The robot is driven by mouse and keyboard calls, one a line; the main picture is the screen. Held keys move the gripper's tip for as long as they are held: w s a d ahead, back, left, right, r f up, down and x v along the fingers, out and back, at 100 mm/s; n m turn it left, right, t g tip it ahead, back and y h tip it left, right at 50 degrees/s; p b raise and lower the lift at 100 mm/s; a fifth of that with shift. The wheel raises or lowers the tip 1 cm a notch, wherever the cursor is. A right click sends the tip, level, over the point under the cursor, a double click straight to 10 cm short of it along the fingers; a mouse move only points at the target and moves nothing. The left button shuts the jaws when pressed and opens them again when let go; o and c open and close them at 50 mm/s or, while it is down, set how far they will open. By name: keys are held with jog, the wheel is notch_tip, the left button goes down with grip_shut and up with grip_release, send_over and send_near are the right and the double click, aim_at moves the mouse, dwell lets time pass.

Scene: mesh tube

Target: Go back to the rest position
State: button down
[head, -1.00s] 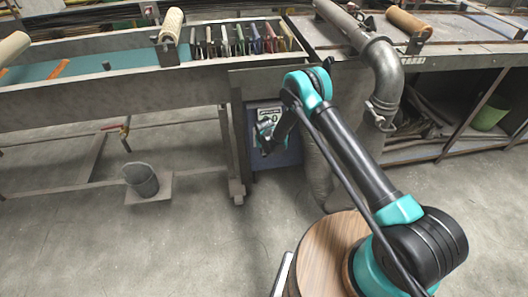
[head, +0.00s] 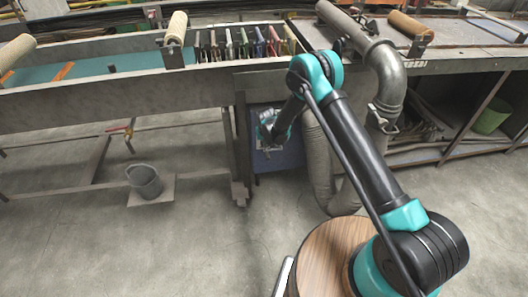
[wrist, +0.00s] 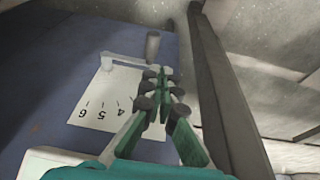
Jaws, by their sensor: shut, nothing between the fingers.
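My gripper (head: 266,132) hangs in front of the blue box (head: 277,158) under the bench, at the end of my bent arm. In the wrist view its fingers (wrist: 160,78) are shut with nothing between them. Behind them is a white dial sheet (wrist: 98,112) with numbers such as 4, 5 and 6 on the blue face. A pale lever with a grey knob (wrist: 152,45) stands just past the fingertips. The fingers overlap the lever's near area in the picture; I cannot tell whether they touch it.
A dark metal post (wrist: 222,100) runs close at the right of the fingers. In the head view, a bent grey pipe (head: 385,80) and flexible hose stand right of the box. A long conveyor bench (head: 110,100) is above left.

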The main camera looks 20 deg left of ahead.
jog(key=a+v, duration=0.1)
jog(key=v, duration=0.6)
jog(key=s+d+r+m, duration=0.1)
jog(key=d+r, duration=1)
jog(key=d, duration=0.4)
jog(key=s+d+r+m, duration=0.1)
jog(key=d+r+m, duration=0.1)
jog(key=d+r, duration=1.1)
jog(key=s+d+r+m+t, duration=0.1)
jog(key=s+d, duration=0.4)
jog(key=d, duration=0.3)
jog(key=s+d+r, duration=0.2)
jog(key=s+d, duration=0.3)
jog(key=d, duration=0.3)
jog(key=s+d+f+m, duration=0.1)
jog(key=s+d, duration=0.3)
jog(key=s, duration=0.3)
jog(key=s+d+f+m+h, duration=0.1)
jog(key=s+d, duration=0.4)
jog(key=s, duration=0.2)
jog(key=shift+s, duration=0.25)
jog(key=shift+d, duration=0.15)
